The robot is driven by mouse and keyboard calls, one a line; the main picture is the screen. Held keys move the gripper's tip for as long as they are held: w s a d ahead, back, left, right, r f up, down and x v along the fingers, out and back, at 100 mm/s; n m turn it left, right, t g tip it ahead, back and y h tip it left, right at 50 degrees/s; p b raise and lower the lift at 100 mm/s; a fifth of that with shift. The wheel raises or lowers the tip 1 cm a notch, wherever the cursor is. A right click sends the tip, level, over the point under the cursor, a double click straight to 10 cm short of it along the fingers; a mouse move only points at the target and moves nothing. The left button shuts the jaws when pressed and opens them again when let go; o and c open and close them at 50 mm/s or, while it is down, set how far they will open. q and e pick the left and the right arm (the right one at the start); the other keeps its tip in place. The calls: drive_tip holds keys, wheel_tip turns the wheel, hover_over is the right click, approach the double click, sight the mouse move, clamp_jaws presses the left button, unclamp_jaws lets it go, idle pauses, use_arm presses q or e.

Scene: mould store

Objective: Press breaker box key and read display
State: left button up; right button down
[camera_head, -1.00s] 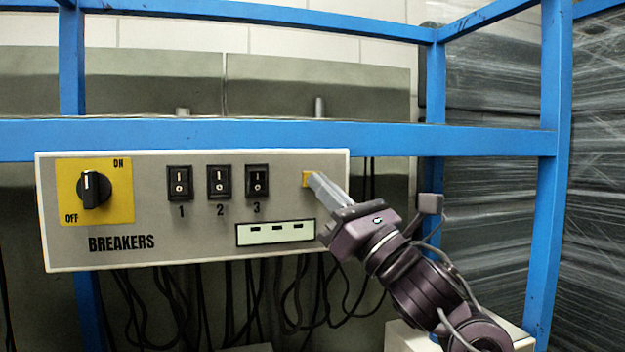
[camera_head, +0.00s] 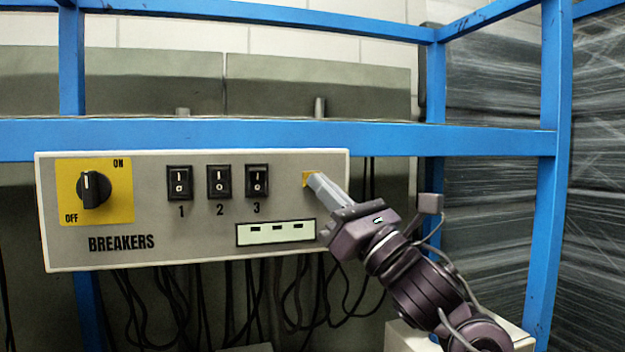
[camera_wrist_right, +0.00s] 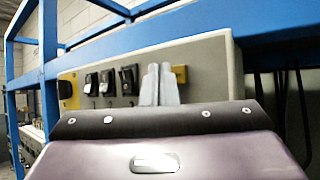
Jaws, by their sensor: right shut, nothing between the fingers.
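The grey breaker box (camera_head: 150,245) is fixed to the blue frame. On it are a black rotary knob (camera_head: 92,189) on a yellow ON/OFF plate and black rocker switches 1 (camera_head: 180,183), 2 (camera_head: 219,182) and 3 (camera_head: 257,181). A small pale display (camera_head: 276,233) shows three short dark dashes. The yellow key (camera_head: 306,177) is at the box's upper right, partly hidden by my right gripper (camera_head: 313,180). The gripper is shut and empty, its tips at the key; I cannot tell whether they touch. The right wrist view shows the closed fingers (camera_wrist_right: 159,84) beside the yellow key (camera_wrist_right: 180,74).
A blue rail (camera_head: 270,135) runs just above the box, and a blue post (camera_head: 548,190) stands at right. Black cables (camera_head: 230,290) hang below the box. Dark film-wrapped stacks (camera_head: 490,180) are behind at right.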

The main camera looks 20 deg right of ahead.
drive_tip(key=shift+w, duration=0.1)
idle(0.6)
drive_tip(key=shift+w, duration=0.4)
drive_tip(key=shift+w, duration=0.3)
idle(0.6)
drive_tip(key=shift+b, duration=0.3)
drive_tip(key=shift+s+b, duration=0.45)
drive_tip(key=shift+s, duration=0.35)
drive_tip(key=s+b, duration=0.2)
drive_tip(key=s, duration=0.3)
drive_tip(key=shift+d, duration=0.1)
